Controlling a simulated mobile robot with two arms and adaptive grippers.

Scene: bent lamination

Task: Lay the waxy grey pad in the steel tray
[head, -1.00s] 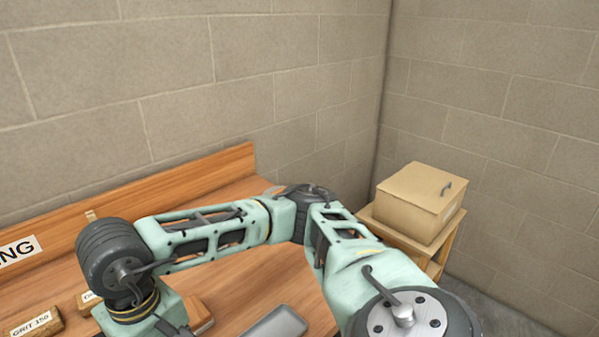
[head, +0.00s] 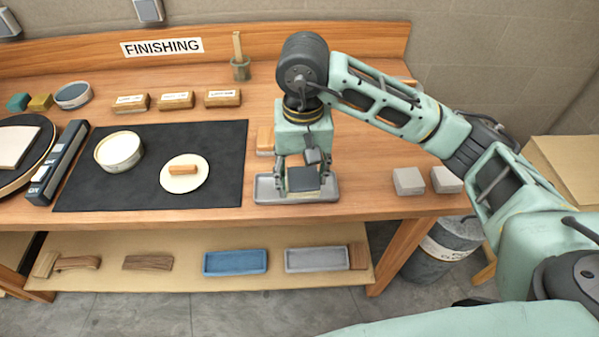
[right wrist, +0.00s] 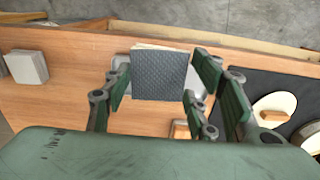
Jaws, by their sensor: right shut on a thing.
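A dark grey, finely textured square pad (head: 303,179) is held in my right gripper (head: 303,187), with a finger on either side. In the right wrist view the pad (right wrist: 159,76) shows flat between the fingers, with a pale edge behind its top. The steel tray (head: 265,191) lies on the bench near its front edge, directly under the gripper. In the right wrist view part of the tray (right wrist: 123,73) shows behind the pad. I cannot tell whether the pad touches the tray. My left gripper is not in view.
A wooden block (head: 265,139) lies just behind the tray. A black mat (head: 220,142) with a tin (head: 119,151) and a pale disc (head: 183,183) is to the left. Two grey blocks (head: 408,181) (head: 446,179) sit to the right. The bench between them and the tray is clear.

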